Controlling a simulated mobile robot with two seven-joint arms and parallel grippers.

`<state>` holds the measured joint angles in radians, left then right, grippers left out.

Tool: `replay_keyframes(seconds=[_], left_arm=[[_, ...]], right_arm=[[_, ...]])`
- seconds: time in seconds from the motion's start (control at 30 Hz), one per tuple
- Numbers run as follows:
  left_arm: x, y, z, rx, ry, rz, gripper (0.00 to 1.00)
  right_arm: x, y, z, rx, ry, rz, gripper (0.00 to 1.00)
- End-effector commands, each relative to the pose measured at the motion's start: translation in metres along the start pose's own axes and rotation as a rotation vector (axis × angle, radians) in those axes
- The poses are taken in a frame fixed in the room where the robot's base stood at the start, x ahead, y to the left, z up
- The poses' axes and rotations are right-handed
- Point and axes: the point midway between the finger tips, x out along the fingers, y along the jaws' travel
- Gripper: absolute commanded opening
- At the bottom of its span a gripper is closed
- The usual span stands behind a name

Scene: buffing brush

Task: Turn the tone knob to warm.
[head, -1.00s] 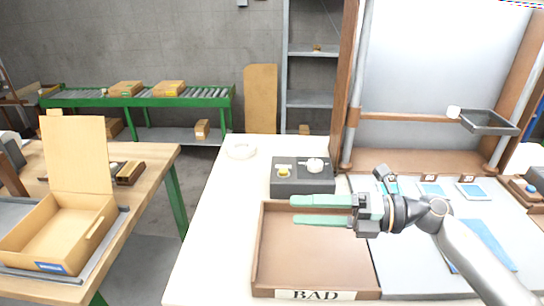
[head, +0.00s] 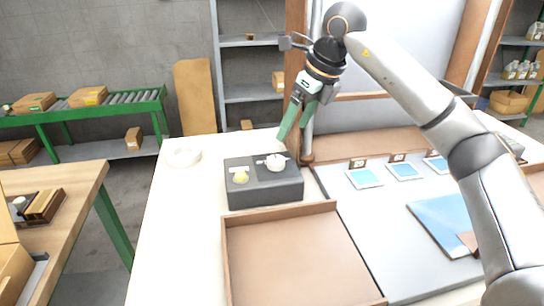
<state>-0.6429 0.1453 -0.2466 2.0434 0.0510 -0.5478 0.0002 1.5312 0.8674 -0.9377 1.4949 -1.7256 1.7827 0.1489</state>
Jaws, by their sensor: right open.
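A dark grey control box (head: 264,192) stands on the white table behind the brown tray. On its top are a white knob (head: 276,162) at the right and a smaller yellowish knob (head: 241,177) at the left. Small plates sit by both knobs, but their markings are too small to read, so I cannot tell which is the tone knob. My right gripper (head: 291,124) is open and empty, with its green fingers pointing down, above and slightly right of the white knob. It appears apart from the knob. My left gripper is not in view.
The brown tray (head: 228,262) lies in front of the box. A grey mat (head: 372,222) with several blue-faced cards lies to the right. An upright post (head: 308,125) stands close behind my gripper.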

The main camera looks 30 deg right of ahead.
Motion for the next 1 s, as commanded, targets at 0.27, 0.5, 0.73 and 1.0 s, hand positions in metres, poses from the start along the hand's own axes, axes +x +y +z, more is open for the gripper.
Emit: replay_keyframes(seconds=[0.27,0.5,0.73,1.0], left_arm=[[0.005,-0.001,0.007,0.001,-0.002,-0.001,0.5],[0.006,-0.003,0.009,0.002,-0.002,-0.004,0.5],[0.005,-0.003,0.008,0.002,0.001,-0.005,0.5],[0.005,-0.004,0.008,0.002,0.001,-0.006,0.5]], right_arm=[[0.061,0.001,-0.001,-0.001,0.004,0.004,0.81],[0.096,0.002,-0.001,-0.002,0.002,0.005,0.81],[0.106,0.002,0.0,-0.002,-0.001,0.003,0.81],[0.106,0.002,0.0,-0.003,-0.001,0.004,0.74]])
